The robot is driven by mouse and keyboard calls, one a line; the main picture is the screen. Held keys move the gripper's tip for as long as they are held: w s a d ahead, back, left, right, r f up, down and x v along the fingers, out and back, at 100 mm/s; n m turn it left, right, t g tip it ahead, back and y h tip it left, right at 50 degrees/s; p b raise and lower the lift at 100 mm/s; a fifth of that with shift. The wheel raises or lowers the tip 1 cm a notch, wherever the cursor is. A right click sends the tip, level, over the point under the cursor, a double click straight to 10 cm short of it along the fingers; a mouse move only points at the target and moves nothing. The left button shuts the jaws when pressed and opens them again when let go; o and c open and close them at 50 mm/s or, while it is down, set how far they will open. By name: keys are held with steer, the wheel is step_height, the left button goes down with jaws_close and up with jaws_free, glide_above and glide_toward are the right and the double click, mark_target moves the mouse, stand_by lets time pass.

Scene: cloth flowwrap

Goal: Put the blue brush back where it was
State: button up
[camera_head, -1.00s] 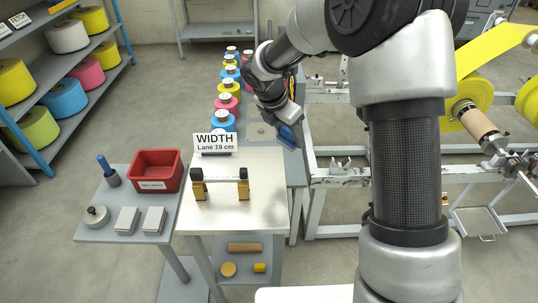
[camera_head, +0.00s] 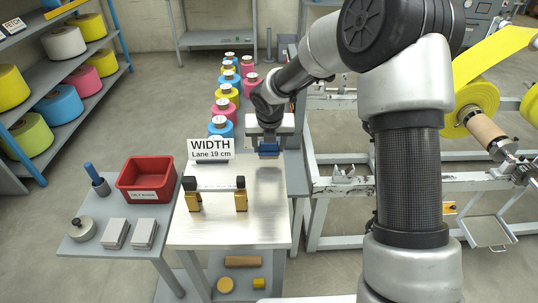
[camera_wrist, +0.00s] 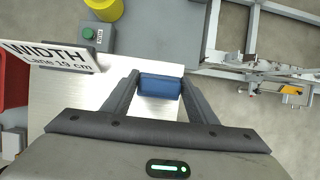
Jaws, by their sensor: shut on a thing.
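The blue brush (camera_head: 268,148) is held in my gripper (camera_head: 268,140) above the far right part of the metal-topped table (camera_head: 262,215). In the wrist view the brush (camera_wrist: 160,86) sits between the two fingers of my gripper (camera_wrist: 157,92), which are shut on it. Only its blue body shows; its underside is hidden. A gap between the brush and the table top cannot be judged exactly, but it appears to be above the surface.
A WIDTH sign (camera_head: 211,149) and a bar on two yellow-black posts (camera_head: 241,198) stand left of the brush. A red bin (camera_head: 147,178) sits on the grey side table (camera_head: 90,245). Coloured rolls (camera_head: 222,127) line up behind. The front of the metal table is clear.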

mark_target(269, 149)
steer(key=shift+f, duration=1.55)
steer(key=shift+f+b, duration=0.1)
steer(key=shift+b, duration=0.2)
steer(key=o, duration=0.9)
steer(key=p+v, duration=0.2)
steer(key=v, duration=1)
steer(key=shift+p, duration=0.35)
